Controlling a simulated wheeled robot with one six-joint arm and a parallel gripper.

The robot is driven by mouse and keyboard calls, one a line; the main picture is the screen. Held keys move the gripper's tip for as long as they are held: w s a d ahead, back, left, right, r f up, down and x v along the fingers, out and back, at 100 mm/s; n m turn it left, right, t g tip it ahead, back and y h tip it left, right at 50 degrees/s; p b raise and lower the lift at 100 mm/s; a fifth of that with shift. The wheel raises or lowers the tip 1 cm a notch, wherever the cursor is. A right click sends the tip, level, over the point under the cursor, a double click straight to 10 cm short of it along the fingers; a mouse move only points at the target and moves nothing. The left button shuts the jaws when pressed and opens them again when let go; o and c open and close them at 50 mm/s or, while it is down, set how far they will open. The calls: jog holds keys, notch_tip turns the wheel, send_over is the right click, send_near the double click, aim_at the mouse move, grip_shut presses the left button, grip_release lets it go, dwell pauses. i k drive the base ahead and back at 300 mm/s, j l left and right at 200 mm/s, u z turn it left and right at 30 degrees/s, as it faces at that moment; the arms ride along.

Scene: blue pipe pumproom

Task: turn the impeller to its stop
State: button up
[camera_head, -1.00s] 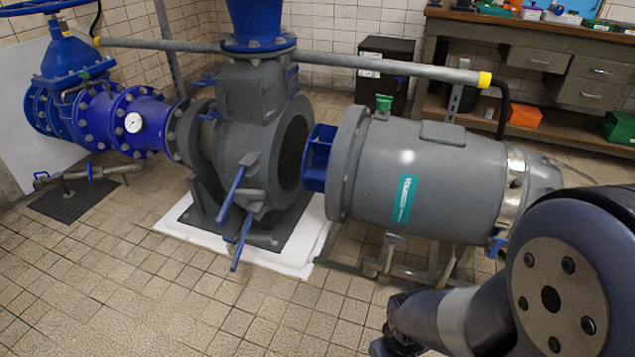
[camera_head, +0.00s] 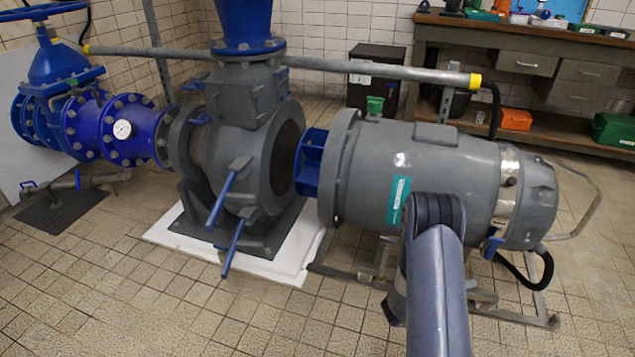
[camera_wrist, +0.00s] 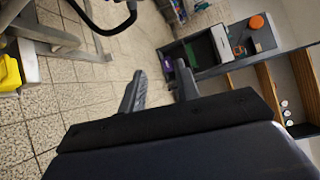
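The blue impeller (camera_head: 311,162) sticks out of the left end of the grey motor unit (camera_head: 425,175), facing the round opening of the grey pump housing (camera_head: 245,150). A gap separates the impeller from the housing. Only part of its vanes shows. My arm stands in front of the motor unit in the head view, and my gripper is hidden there. In the wrist view my gripper (camera_wrist: 160,88) has its two fingers apart with nothing between them. It points over the tiled floor toward furniture, away from the impeller, which is not in that view.
Two blue handles (camera_head: 226,222) stick out from the housing front. The motor stands on a metal frame (camera_head: 480,300). A grey pipe (camera_head: 380,70) with a yellow end runs behind. A workbench (camera_head: 540,45) is at the back right. Tiled floor (camera_head: 130,290) at front left is clear.

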aim_at(318, 164)
jog(key=i+u, duration=0.1)
jog(key=u, duration=1.3)
jog(key=i+l, duration=0.3)
jog(key=i+l+u, duration=0.1)
jog(key=i+l, duration=0.15)
jog(key=l, duration=0.3)
jog(key=i+l, duration=0.3)
jog(key=l, duration=0.15)
jog(key=u, duration=0.05)
